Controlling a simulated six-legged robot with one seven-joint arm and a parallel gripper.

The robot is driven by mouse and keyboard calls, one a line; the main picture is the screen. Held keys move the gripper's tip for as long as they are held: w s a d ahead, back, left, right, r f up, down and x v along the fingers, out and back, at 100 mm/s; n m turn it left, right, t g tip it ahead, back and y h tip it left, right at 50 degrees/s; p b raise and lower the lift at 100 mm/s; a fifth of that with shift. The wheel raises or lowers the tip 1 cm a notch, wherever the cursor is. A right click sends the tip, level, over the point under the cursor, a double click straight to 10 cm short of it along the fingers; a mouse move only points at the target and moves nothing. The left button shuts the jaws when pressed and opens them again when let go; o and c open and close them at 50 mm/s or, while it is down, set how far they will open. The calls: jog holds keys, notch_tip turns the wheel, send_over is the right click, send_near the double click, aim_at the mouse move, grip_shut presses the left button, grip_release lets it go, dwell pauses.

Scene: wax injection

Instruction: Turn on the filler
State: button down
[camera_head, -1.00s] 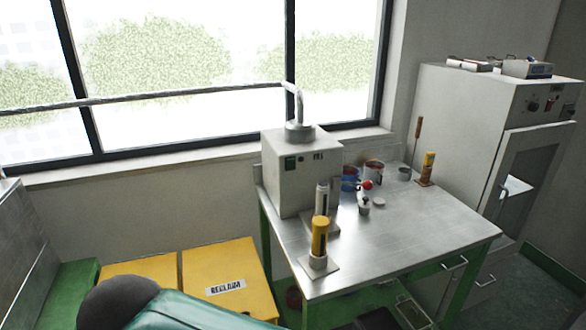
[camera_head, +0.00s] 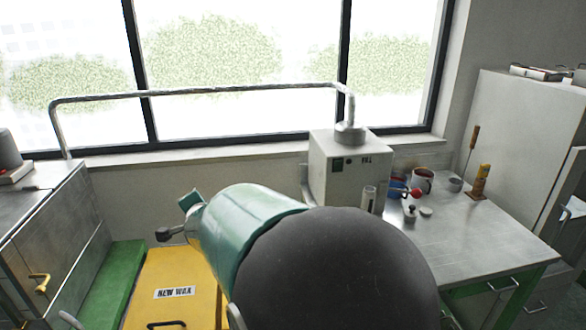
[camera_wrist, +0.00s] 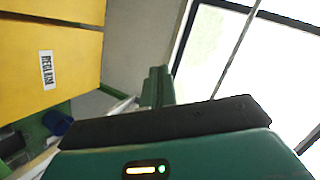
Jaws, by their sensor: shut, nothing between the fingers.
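The filler, a pale grey box machine (camera_head: 345,185), stands at the back left of the metal table (camera_head: 480,235). A small dark green switch (camera_head: 338,165) is on its front face; whether it is on cannot be told. A metal pipe rises from its top and runs left along the window. My arm covers the lower front of the filler and the table's near left part. In the wrist view my gripper (camera_wrist: 157,86) is shut and empty, pointing toward the wall and window. The filler is not recognisable in that view.
A yellow bin labelled NEW WAX (camera_head: 205,303) is below my arm. A yellow RECLAIM bin (camera_wrist: 25,60) shows in the wrist view. A grey cabinet (camera_head: 510,130) is at right, a metal counter (camera_head: 50,225) at left.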

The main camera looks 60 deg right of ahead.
jog(key=s+d+f+m+g+h, duration=0.25)
jog(key=d+m+h, duration=0.35)
jog(key=d, duration=0.7)
jog(key=s+d+f+m+g+h, duration=0.2)
jog(key=s+d+m+g+h, duration=0.2)
jog(key=s+d+m, duration=0.3)
jog(key=s+d+f+m+g+h, duration=0.3)
jog(key=s+d+m+g, duration=0.3)
jog(key=d, duration=0.4)
jog(key=shift+s+m+h, duration=0.6)
jog(key=shift+s+m, duration=0.1)
jog(key=shift+s, duration=0.4)
jog(key=shift+d+r, duration=0.1)
jog(key=shift+d, duration=0.1)
send_near(342, 162)
jog(key=s+d, duration=0.3)
jog(key=shift+w+d+r, duration=0.4)
jog(key=shift+w+d, duration=0.25)
jog(key=shift+w+d+r, duration=0.4)
jog(key=shift+w+d, duration=0.25)
